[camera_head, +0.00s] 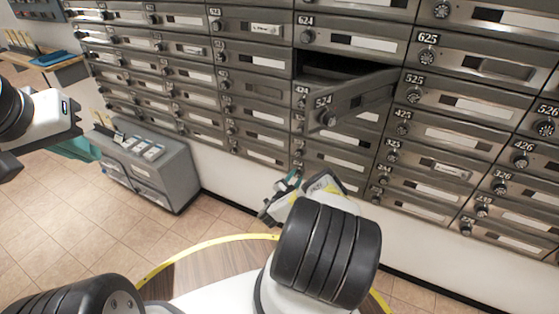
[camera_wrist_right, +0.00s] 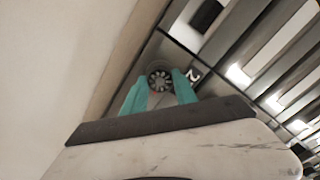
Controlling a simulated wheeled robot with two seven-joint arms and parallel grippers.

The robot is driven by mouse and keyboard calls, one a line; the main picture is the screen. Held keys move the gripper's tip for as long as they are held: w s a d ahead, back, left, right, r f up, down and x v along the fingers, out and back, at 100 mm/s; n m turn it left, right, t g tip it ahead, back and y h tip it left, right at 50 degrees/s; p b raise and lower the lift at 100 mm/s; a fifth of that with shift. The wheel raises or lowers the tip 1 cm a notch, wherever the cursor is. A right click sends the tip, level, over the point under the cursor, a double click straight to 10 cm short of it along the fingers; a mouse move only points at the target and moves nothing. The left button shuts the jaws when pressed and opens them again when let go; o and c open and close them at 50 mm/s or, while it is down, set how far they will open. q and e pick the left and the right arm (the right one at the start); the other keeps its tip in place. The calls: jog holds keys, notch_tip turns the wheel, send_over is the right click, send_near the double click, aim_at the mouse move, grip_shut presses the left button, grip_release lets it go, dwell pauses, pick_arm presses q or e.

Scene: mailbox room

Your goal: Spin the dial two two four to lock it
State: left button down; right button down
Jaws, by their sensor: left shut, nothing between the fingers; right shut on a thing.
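The round dark dial (camera_wrist_right: 160,80) shows in the right wrist view, with pale marks around its rim. The teal fingers of my right gripper (camera_wrist_right: 159,90) are on either side of it, shut on it. A number plate (camera_wrist_right: 194,74) beside the dial is only partly readable. In the head view my right gripper (camera_head: 286,183) is at the lower mailbox rows, and my arm hides the box and dial there. My left gripper (camera_head: 80,147) is far left, away from the mailboxes, shut and empty.
The door of box 524 (camera_head: 352,104) hangs open above my right gripper and juts out into the room. Other mailbox doors, such as 525 (camera_head: 465,104), look closed. A grey cabinet (camera_head: 165,172) stands at the left on open tiled floor.

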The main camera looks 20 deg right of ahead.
jog(key=m, duration=1.3)
jog(key=shift+m, duration=0.3)
jog(key=m, duration=1.3)
dwell(0.4)
jog(key=c, duration=1)
grip_release()
jog(key=shift+o, duration=0.2)
